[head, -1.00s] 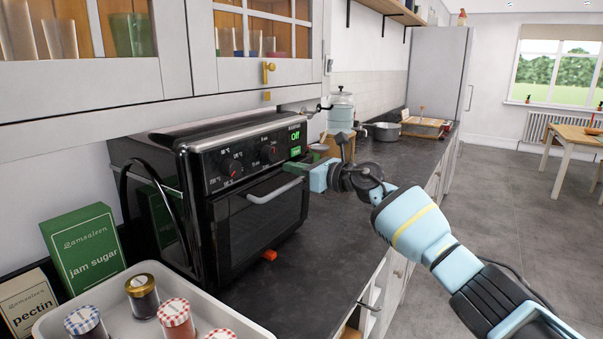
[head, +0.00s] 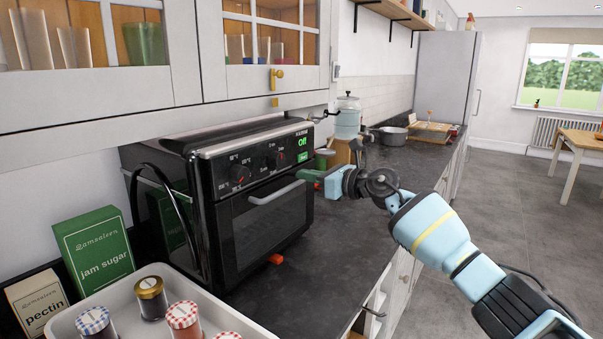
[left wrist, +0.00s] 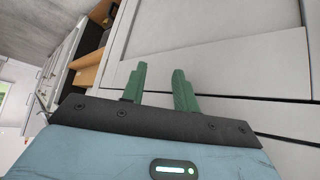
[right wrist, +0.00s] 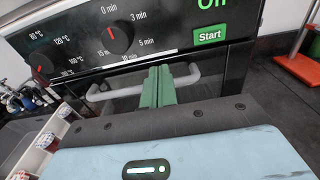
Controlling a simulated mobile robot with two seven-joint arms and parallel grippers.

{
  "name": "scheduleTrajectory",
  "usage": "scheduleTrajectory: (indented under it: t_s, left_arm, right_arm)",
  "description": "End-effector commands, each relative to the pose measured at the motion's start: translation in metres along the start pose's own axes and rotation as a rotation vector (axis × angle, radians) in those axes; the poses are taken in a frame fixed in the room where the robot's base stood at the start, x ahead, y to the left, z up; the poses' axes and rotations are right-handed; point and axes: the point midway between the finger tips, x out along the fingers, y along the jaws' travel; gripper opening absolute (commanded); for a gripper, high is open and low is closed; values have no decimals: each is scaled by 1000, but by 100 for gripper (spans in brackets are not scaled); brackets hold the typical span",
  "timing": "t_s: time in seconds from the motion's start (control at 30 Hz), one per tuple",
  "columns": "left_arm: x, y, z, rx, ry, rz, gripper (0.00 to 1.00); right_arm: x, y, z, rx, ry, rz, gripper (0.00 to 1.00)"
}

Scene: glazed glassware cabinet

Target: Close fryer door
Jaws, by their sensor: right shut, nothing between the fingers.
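The black fryer (head: 225,195) stands on the dark counter, with knobs and a green "Off" display. Its front door (head: 263,228) looks upright and flush with the front, with a grey bar handle (head: 277,192). My right gripper (head: 308,176) is at the handle's right end, near the front panel. In the right wrist view its green fingers (right wrist: 158,86) are together, in front of the handle (right wrist: 105,92), with nothing between them. Whether they touch the door is unclear. My left gripper (left wrist: 158,90) shows only in the left wrist view, fingers apart and empty, near pale cabinet fronts.
A white tray (head: 68,325) with several lidded jars stands at the front left, beside a jam sugar box (head: 95,250) and a pectin box (head: 37,300). A glazed cabinet (head: 120,100) hangs above.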

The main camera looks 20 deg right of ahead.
Motion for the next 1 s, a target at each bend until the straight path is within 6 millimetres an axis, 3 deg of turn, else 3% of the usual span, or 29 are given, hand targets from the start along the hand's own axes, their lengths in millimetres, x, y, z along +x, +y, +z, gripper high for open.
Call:
scheduleTrajectory:
  t_s: [0.2,0.4,1.0]
  left_arm:
    - [-2,-1,-10,3,17,-2,30]
    - [-2,-2,-10,4,18,-3,30]
    - [-3,-3,-8,8,14,-3,30]
  right_arm:
    - [-32,-1,3,-3,-2,-2,0]
    - [-48,0,1,-1,-1,-1,0]
    - [-51,0,1,0,-1,-1,0]
